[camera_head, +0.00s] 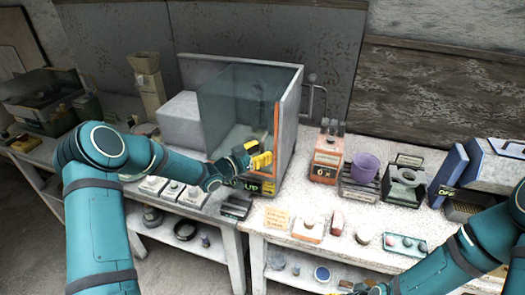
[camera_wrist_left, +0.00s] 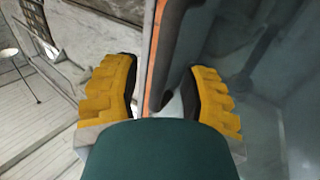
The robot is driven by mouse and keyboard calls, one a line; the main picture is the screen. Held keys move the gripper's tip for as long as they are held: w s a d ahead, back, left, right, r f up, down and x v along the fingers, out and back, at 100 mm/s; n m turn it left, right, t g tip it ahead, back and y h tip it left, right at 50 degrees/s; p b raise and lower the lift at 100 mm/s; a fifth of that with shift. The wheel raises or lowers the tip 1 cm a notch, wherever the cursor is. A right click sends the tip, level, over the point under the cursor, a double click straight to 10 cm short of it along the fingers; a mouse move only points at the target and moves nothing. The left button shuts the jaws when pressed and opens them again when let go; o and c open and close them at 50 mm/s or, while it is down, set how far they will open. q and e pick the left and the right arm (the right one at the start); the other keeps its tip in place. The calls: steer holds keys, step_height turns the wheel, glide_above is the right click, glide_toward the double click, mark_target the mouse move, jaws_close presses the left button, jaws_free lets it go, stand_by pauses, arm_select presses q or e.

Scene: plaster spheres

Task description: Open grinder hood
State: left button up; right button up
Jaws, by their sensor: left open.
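The grinder hood (camera_head: 228,95) is a clear, box-shaped cover on the bench, with an orange-edged frame (camera_head: 277,125) on its right side. It appears closed. My left gripper (camera_head: 258,158) is open at the hood's lower right front. In the left wrist view my left gripper (camera_wrist_left: 164,75) has one yellow finger on each side of the orange-edged panel (camera_wrist_left: 154,55) and a dark bar. Gaps show between the fingers and these parts. The grinder inside is blurred behind the tinted hood. My right arm enters the head view at lower right; its gripper is outside the picture.
Small parts on trays lie along the front. A grey box (camera_head: 180,122) stands left of the hood. A lower shelf runs underneath.

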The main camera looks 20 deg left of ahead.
arm_select(q)
steer(key=shift+w+d, duration=0.15)
jaws_close()
